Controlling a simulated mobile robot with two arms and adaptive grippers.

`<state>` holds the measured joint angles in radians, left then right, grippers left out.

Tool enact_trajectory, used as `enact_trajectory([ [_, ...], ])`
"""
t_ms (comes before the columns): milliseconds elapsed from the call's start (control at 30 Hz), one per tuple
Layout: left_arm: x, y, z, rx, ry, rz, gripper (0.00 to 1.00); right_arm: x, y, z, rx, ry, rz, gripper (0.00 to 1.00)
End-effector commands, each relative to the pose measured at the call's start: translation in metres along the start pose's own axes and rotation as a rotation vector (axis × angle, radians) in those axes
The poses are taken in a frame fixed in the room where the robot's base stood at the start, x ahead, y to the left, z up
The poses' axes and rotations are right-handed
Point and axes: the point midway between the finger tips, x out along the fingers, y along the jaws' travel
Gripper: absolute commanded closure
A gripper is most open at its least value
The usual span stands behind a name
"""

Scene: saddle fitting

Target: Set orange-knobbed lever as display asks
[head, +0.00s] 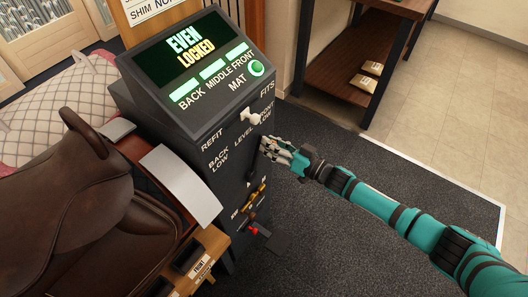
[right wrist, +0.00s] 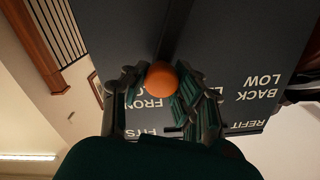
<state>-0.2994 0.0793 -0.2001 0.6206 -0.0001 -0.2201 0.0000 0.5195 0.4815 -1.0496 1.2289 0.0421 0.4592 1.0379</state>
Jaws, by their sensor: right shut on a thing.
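The display (head: 188,58) on the dark console reads "EVEN" and "LOCKED", above green bars for back, middle and front. The orange knob (right wrist: 162,80) shows in the right wrist view between the fingers of my right gripper (right wrist: 165,92). In the head view my right gripper (head: 272,149) is at the console's right side, just below the "LEVEL" and "FRONT LOW" labels. It is shut on the orange knob there. The knob is hidden behind the fingers in the head view, and the lever's exact setting is hard to tell. My left gripper is out of view.
A white switch (head: 250,118) sits between "REFIT" and "FITS". The green mat lamp (head: 257,68) is lit. A yellow handle (head: 256,195) and a red knob (head: 254,230) are lower on the console. A brown saddle (head: 75,205) stands left. Open floor lies right.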

Motion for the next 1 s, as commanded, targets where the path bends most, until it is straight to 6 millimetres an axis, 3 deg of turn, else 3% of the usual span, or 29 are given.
enact_trajectory([
  [100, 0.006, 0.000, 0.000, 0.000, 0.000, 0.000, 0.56, 0.000, 0.010, 0.001, 0.050, -0.001, 0.002, 1.00],
  [367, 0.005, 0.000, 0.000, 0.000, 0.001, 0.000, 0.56, -0.001, 0.011, 0.001, 0.061, -0.001, 0.005, 1.00],
  [400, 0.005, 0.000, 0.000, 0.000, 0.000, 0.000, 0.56, -0.001, 0.011, 0.001, 0.061, -0.002, 0.005, 0.73],
  [600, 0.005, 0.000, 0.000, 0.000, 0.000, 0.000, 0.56, -0.001, 0.011, 0.001, 0.059, -0.002, 0.004, 0.48],
  [867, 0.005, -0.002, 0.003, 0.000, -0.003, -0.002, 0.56, -0.001, 0.009, 0.001, 0.059, -0.001, 0.002, 0.48],
  [1000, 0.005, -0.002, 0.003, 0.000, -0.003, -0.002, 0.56, -0.012, 0.010, 0.001, 0.059, -0.002, 0.003, 0.48],
])
